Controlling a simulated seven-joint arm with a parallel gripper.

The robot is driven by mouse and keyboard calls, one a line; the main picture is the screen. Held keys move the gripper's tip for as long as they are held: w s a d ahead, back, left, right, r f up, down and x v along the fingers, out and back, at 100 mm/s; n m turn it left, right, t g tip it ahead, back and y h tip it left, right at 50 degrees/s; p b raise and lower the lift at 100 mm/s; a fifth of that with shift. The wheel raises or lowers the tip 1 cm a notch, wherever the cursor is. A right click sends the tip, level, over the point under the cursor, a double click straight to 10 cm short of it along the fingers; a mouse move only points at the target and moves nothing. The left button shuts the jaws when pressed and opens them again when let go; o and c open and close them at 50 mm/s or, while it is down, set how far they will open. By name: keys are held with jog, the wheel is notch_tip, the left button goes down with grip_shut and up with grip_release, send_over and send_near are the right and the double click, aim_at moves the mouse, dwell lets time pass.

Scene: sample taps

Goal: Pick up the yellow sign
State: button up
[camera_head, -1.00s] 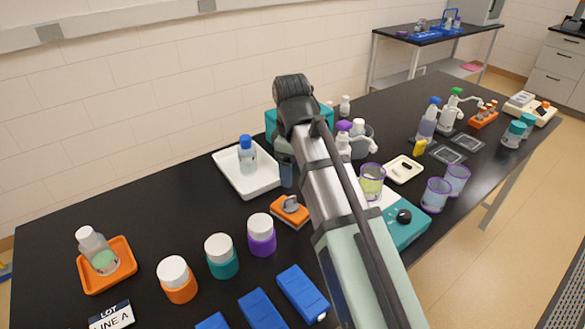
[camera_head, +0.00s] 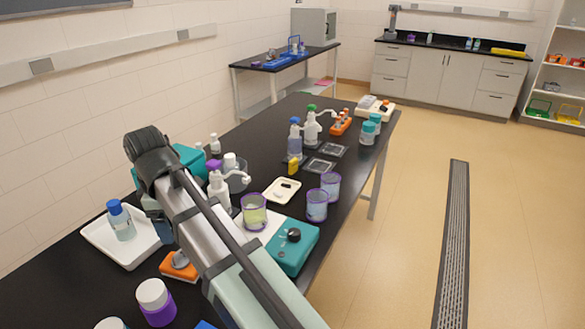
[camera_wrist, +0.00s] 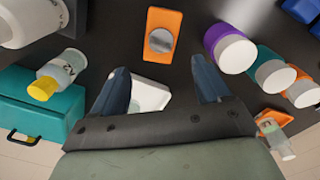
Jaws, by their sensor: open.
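No yellow thing in view is clearly a sign. On the far counter, a long flat yellow object (camera_head: 508,52) lies near the right end; it is too small to identify. A small upright yellow object (camera_head: 293,165) stands on the black bench beside a blue-capped bottle (camera_head: 295,142). My gripper (camera_wrist: 162,82) is open and empty in the wrist view, pointing down over the bench with a white tray (camera_wrist: 150,95) beneath it. In the head view my arm mostly hides it, and it is well away from both yellow objects.
The black bench (camera_head: 262,130) is crowded with bottles, purple-rimmed beakers (camera_head: 317,205), a teal device (camera_head: 292,245) and orange-lidded items. Open floor (camera_head: 400,220) lies right of the bench, with a grey floor grate (camera_head: 455,240). Shelves (camera_head: 560,85) stand at the far right.

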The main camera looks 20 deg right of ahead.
jog(key=shift+c, duration=0.2)
jog(key=c, duration=0.5)
